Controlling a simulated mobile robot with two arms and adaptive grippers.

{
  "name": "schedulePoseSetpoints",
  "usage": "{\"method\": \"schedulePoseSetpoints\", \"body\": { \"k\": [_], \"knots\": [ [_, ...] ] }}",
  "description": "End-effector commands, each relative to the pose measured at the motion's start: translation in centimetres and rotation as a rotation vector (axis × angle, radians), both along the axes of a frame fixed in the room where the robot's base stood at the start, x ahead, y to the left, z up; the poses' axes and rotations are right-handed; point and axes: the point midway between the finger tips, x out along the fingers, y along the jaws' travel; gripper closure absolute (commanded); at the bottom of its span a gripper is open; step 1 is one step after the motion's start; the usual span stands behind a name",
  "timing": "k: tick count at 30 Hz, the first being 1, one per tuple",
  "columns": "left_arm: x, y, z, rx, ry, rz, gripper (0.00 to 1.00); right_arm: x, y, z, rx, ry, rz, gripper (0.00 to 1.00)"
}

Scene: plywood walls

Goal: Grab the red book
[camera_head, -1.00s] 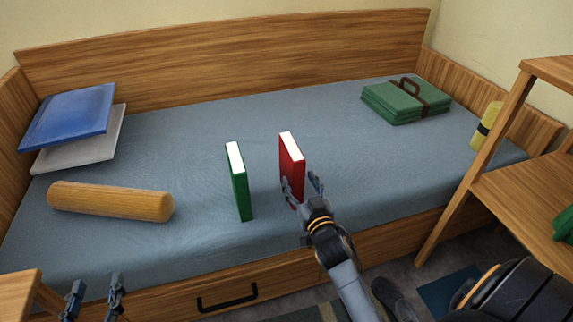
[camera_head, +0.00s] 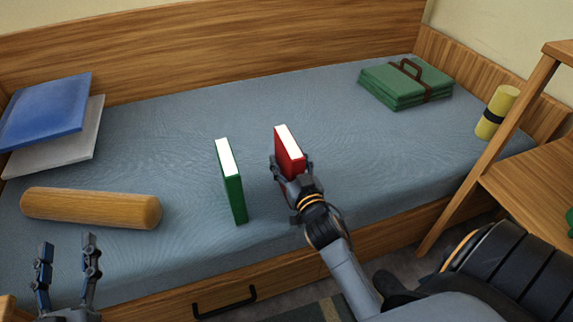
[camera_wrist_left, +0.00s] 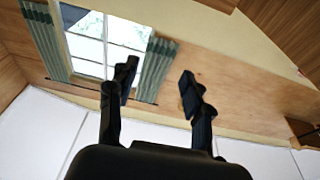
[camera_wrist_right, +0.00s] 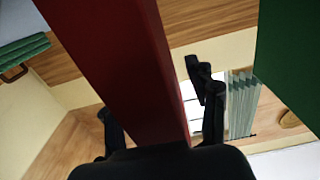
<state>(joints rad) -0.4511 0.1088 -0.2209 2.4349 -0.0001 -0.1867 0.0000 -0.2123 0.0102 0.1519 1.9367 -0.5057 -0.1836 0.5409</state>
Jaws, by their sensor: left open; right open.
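The red book (camera_head: 289,150) stands upright on the grey-blue mattress (camera_head: 200,115) of the bed. My right gripper (camera_head: 291,168) is at its near edge, fingers open on either side of it. In the right wrist view the red book (camera_wrist_right: 122,65) fills the space between the open fingers (camera_wrist_right: 160,105). The lower part of the book is hidden behind the gripper in the head view. My left gripper (camera_head: 66,250) is open and empty at the lower left; the left wrist view shows nothing between its fingers (camera_wrist_left: 155,90).
A green book (camera_head: 232,183) stands upright just left of the red book. A tan bolster (camera_head: 90,208), blue and grey pillows (camera_head: 45,110) lie left. A folded green blanket (camera_head: 405,84) and yellow roll (camera_head: 497,112) are at right. A wooden shelf (camera_head: 535,175) stands at the right.

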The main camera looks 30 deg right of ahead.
Motion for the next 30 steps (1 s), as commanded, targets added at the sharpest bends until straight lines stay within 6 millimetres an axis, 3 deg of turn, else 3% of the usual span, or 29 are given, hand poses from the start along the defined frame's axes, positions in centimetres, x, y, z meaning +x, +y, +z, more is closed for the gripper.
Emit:
{"method": "schedulePoseSetpoints", "body": {
  "k": [3,11,26,30],
  "knots": [
    [0.0,0.0,0.0,0.0,0.001,0.0,0.5,0.0,0.0,0.0,0.0,0.0,0.0,0.46],
    [0.0,0.0,0.0,0.0,0.002,0.0,0.5,0.0,0.0,0.0,0.0,0.001,0.0,0.99],
    [0.1,0.0,-0.2,0.005,0.021,0.001,0.5,0.0,0.0,0.5,-0.001,-0.003,0.001,1.0],
    [0.2,0.2,-1.8,0.028,0.106,0.005,0.5,0.1,0.0,1.2,-0.001,-0.004,0.001,1.0]
  ]
}}
